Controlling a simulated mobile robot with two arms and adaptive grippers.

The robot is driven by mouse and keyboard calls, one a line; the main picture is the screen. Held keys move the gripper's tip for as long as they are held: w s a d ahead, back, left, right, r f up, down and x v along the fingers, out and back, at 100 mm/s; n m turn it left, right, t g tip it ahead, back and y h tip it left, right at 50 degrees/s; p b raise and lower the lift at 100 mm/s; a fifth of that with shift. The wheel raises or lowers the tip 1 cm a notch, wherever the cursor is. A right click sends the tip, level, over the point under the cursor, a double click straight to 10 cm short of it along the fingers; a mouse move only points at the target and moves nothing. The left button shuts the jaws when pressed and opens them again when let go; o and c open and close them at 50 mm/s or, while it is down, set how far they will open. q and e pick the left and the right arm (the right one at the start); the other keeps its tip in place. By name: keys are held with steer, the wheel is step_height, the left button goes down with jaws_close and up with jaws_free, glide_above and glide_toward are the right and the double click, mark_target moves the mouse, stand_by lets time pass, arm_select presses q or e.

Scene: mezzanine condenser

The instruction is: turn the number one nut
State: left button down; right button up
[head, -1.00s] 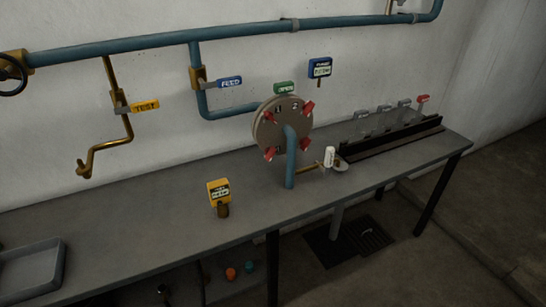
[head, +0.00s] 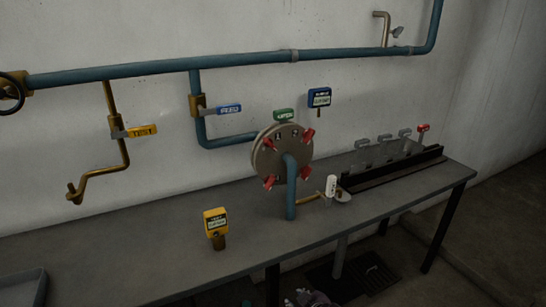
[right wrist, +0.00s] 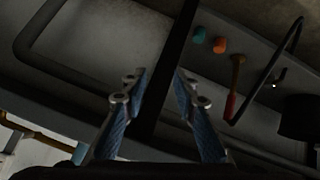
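A round grey-brown flange (head: 263,157) stands above the bench in the head view, with a blue pipe rising to its centre. Red nuts sit around its face, and small white numbers mark it. The upper-left red nut (head: 268,143) is beside the mark that looks like 1; the upper-right red nut (head: 308,135) is beside the 2. My right gripper (right wrist: 160,83) is open and empty in the right wrist view, its two blue-padded fingers apart. Part of it shows at the bottom edge of the head view (head: 310,298), well below the flange. My left gripper is not in view.
The grey bench (head: 130,245) carries a yellow tagged gauge (head: 215,222), a white cylinder (head: 331,185) and a dark rack (head: 392,170). Blue pipes (head: 240,65) run along the wall. A red-handled tool (right wrist: 234,90) lies near orange and teal pieces in the wrist view.

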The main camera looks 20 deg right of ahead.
steer(key=w+r, duration=0.2)
steer(key=r, duration=0.2)
steer(key=w+a+r+t+b, duration=0.1)
steer(key=r, duration=0.3)
steer(key=w+r+n+t, duration=0.1)
steer(key=w+r, duration=0.1)
steer(key=r, duration=0.1)
steer(key=shift+w+a+r, duration=0.3)
steer(key=shift+r, duration=0.1)
steer(key=n+t+y+b, duration=0.1)
steer(key=n+t+y, duration=0.15)
steer(key=t, duration=0.45)
glide_toward(272, 147)
steer(key=w, duration=0.3)
steer(key=shift+n+h, duration=0.35)
steer(key=shift+w+a+r+p, duration=0.1)
steer(key=shift+w+a+p, duration=0.1)
steer(key=shift+w, duration=0.9)
steer(key=shift+w+a+r+p, duration=0.1)
steer(key=shift+w+a, duration=0.1)
steer(key=shift+w, duration=0.9)
steer(key=shift+w+a+r+p, duration=0.1)
steer(key=shift+w+a+p, duration=0.05)
steer(key=shift+w, duration=0.95)
jaws_close()
